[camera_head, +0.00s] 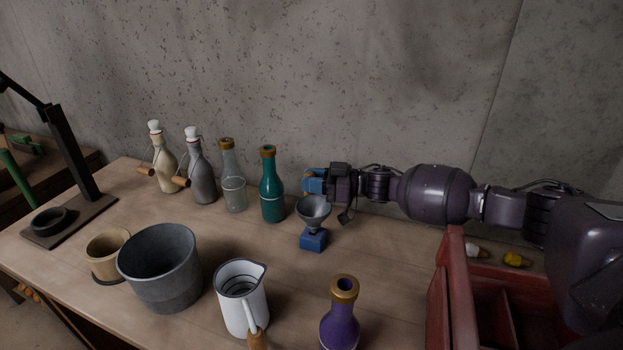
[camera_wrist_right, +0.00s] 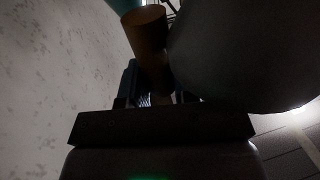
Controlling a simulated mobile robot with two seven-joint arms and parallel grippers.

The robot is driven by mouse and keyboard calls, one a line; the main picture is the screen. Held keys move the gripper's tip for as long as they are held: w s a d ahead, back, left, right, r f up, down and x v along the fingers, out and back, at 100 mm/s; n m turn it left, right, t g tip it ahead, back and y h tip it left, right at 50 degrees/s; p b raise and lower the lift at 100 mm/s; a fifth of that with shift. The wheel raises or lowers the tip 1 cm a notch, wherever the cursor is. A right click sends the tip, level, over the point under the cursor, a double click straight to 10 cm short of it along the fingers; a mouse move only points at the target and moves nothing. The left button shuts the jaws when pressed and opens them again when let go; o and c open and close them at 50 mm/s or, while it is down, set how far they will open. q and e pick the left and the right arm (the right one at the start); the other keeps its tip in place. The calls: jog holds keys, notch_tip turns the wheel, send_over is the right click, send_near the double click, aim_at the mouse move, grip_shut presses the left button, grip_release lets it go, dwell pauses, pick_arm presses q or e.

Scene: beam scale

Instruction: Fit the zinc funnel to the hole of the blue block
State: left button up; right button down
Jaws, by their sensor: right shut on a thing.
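The zinc funnel (camera_head: 314,209) is a grey bowl, upright, with a short stem below. The blue block (camera_head: 313,241) stands on the table directly under it. The stem reaches the block's top; I cannot tell how deep it sits in the hole, which is hidden. My right gripper (camera_head: 313,184) is behind and just above the funnel's rim, shut on its brown handle. In the right wrist view the brown handle (camera_wrist_right: 148,42) is at the fingers, and the dark funnel bowl (camera_wrist_right: 245,55) fills the upper right. My left gripper is not in view.
A teal bottle (camera_head: 271,190) and a clear bottle (camera_head: 233,184) stand left of the funnel. A white jug (camera_head: 240,297), grey bucket (camera_head: 162,275) and purple bottle (camera_head: 340,328) stand in front. A red crate (camera_head: 438,290) is at right. The table between block and crate is clear.

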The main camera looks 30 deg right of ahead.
jog(key=shift+f+b, duration=0.3)
jog(key=shift+f, duration=0.5)
jog(key=shift+f, duration=0.6)
jog(key=c, duration=0.8)
grip_release()
jog(key=shift+d, duration=0.1)
jog(key=v, duration=1)
jog(key=shift+s+d, duration=0.2)
jog(key=shift+s, duration=0.05)
